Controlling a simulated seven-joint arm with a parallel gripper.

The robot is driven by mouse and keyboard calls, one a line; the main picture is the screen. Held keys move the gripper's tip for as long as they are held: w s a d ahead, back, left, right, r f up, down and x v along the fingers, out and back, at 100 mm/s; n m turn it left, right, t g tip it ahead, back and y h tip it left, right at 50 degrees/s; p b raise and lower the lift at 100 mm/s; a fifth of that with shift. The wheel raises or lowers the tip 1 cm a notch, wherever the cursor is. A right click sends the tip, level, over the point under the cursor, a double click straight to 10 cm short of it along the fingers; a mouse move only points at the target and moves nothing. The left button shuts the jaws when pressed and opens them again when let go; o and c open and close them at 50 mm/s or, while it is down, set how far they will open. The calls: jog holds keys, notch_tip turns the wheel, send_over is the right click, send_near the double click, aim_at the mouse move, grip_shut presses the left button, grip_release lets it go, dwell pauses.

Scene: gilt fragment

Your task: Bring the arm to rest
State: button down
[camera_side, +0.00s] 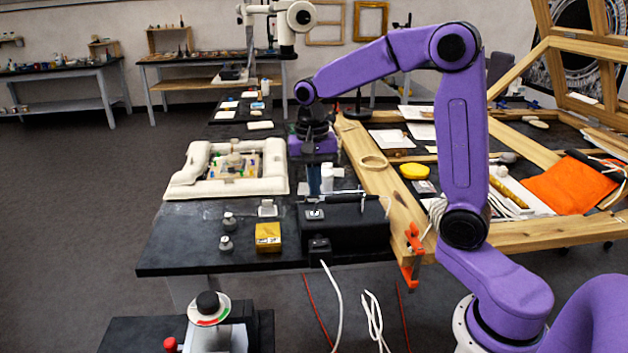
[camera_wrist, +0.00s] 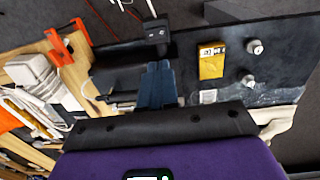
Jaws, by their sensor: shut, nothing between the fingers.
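My gripper (camera_side: 314,190) points down over the black table (camera_side: 180,245), at the end of my purple arm. Its dark blue fingers are together with nothing held between them. In the wrist view the shut fingers (camera_wrist: 156,72) reach up the middle of the picture. In the side view the fingertips show just behind a black box (camera_side: 350,232). I cannot tell how far they are above the table.
A cream padded frame (camera_side: 185,188) around a gilt piece lies left of my gripper. A yellow box (camera_side: 268,237) and two small grey weights (camera_side: 226,243) stand near the front edge. A white bottle (camera_side: 327,178) stands close by. A wooden frame (camera_side: 395,215) with an orange clamp (camera_side: 411,255) lies right.

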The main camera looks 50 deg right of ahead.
jog(key=shift+r, duration=0.35)
